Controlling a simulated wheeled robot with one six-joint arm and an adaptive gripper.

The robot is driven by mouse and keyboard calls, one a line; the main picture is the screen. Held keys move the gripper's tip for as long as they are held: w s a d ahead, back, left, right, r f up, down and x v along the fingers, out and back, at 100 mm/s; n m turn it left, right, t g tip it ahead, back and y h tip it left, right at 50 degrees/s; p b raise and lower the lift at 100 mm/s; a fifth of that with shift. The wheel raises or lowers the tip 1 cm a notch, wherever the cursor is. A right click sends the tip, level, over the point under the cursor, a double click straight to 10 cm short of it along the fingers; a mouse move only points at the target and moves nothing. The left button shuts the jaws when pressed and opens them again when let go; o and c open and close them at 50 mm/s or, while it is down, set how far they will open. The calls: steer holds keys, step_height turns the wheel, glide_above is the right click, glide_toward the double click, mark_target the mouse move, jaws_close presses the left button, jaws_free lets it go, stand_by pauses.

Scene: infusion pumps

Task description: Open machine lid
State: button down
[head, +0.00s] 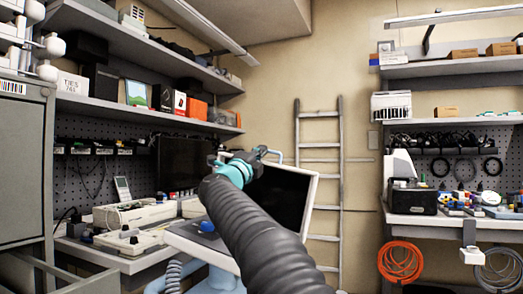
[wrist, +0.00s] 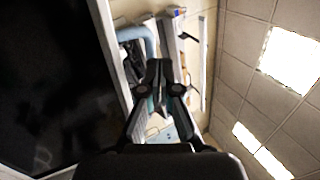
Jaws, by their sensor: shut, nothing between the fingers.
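The machine stands in the middle of the head view. Its lid (head: 285,196), a dark panel in a white frame, stands raised at a steep tilt above the pale body (head: 195,238), which carries a blue knob (head: 207,226). My gripper (head: 262,152) is at the lid's upper edge, shut and empty. My arm hides part of the lid and body. In the wrist view, the dark lid panel (wrist: 50,80) fills the left side, and my shut fingertips (wrist: 160,66) are just right of its white edge. I cannot tell whether they touch it.
A bench with pale devices (head: 125,214) stands on the left under loaded shelves. A ladder (head: 320,165) leans on the back wall. A second bench (head: 455,222) is at the right, with an orange coiled cable (head: 400,260) hanging below it.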

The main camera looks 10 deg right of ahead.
steer(key=s+a+f+n+t+y+b, duration=0.2)
steer(key=s+a+n+y, duration=0.1)
steer(key=s+n+y, duration=0.3)
steer(key=s+a+f+n+t+y+b, duration=0.1)
steer(key=s+a+n+t+y, duration=0.1)
steer(key=s+a+n+y, duration=0.35)
steer(key=s+d+f+n+g, duration=0.5)
steer(key=s+f, duration=0.7)
steer(key=f, duration=0.3)
steer(key=s+d+f+n+g+y, duration=0.1)
steer(key=s+d+f+n+g, duration=0.3)
steer(key=s+f, duration=0.8)
steer(key=s+d+f+n+g, duration=0.5)
steer(key=s+f, duration=0.7)
steer(key=f, duration=0.8)
steer(key=n+g, duration=0.2)
steer(key=g, duration=0.1)
steer(key=shift+d, duration=0.35)
